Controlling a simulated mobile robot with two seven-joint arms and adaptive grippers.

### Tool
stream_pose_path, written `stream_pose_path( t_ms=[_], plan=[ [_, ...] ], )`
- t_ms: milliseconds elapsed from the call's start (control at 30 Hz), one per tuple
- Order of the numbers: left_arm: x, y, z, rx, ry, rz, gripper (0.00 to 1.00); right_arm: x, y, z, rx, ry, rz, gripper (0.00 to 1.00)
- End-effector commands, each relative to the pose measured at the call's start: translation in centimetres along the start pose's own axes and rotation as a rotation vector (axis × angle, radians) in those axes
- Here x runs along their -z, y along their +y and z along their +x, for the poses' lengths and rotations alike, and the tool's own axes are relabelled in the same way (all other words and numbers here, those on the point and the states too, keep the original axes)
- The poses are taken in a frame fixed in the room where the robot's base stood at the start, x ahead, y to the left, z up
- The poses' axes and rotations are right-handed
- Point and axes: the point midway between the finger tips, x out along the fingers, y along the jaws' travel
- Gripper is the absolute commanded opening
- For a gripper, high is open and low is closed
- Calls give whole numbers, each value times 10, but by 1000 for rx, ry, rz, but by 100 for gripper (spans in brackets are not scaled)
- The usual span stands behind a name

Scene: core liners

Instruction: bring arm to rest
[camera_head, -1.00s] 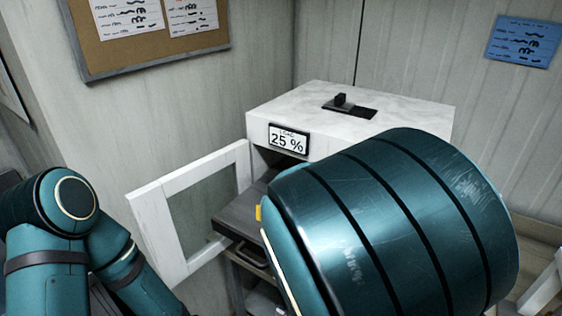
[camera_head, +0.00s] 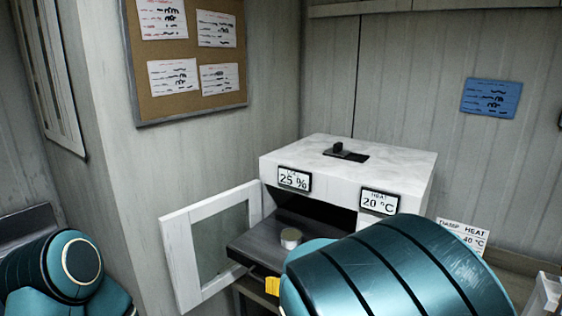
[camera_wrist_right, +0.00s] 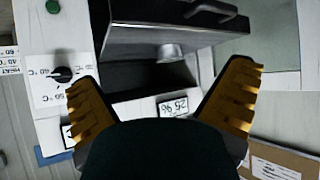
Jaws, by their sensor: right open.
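My right arm (camera_head: 395,275) fills the lower right of the head view and hides part of the white cabinet's front. A yellow fingertip of my right gripper shows below the dark shelf in the head view. In the right wrist view, which sees the cabinet upside down, my right gripper (camera_wrist_right: 163,76) has its yellow fingers wide apart with nothing between them. My left arm (camera_head: 62,268) is folded at the lower left of the head view. Its gripper is out of view.
The white cabinet (camera_head: 340,150) has its framed door (camera_head: 180,245) open to the left. A dark shelf (camera_head: 262,247) sticks out, with a small round container (camera_head: 291,237) on it. Displays read 25 % (camera_head: 294,179) and 20 °C (camera_head: 380,201). Walls stand close behind.

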Motion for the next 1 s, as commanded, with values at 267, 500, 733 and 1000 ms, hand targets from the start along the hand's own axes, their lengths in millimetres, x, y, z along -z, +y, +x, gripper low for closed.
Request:
stream_pose_path(
  t_ms=[267,500,733,1000],
  plan=[
    [-4,-8,24,2,-2,0,46,-95,38,44,-25,-171,0,100],
    [-9,-18,50,6,-6,0,46,-212,70,71,-9,-383,30,100],
    [-14,-28,76,9,-9,0,46,-320,84,74,61,-580,105,100],
    [-19,-38,104,13,-13,0,46,-405,76,58,182,-732,230,100]
  ],
)
